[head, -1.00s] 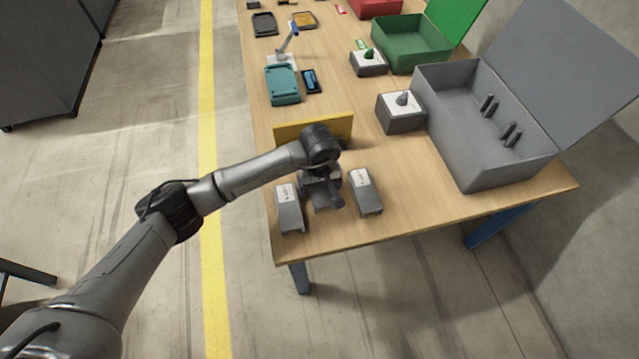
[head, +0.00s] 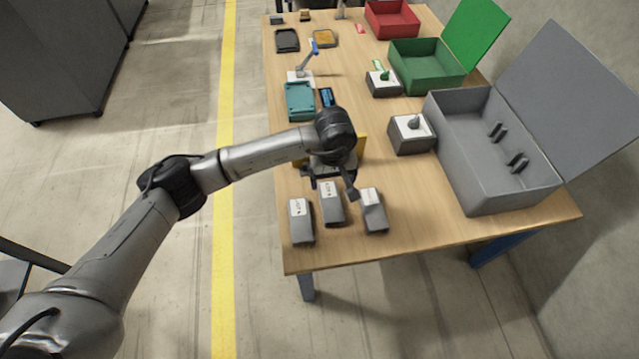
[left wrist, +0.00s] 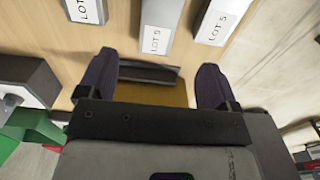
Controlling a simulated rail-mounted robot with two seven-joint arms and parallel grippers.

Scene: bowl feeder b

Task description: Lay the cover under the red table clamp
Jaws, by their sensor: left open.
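My left gripper (head: 330,182) is open and empty above the table, just behind the row of grey lot blocks. In the left wrist view its two dark fingers (left wrist: 156,83) are spread, with a yellow panel (left wrist: 150,94) and a dark grey strip (left wrist: 148,73) showing between them. No clamp with a visibly red part can be made out. One clamp with a blue lever (head: 313,48) stands farther back, and another upright fixture (head: 340,10) is cut off by the top edge. Which piece is the cover I cannot tell; a teal housing (head: 300,101) lies near the blue-levered clamp. My right gripper is out of view.
Grey lot blocks (head: 331,205) stand at the near table edge. A grey open-lidded box (head: 470,187) fills the right side, with green (head: 425,75) and red (head: 388,20) bins behind it. A grey block with a knob (head: 411,135) stands left of it. Dark trays (head: 287,41) lie far back.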

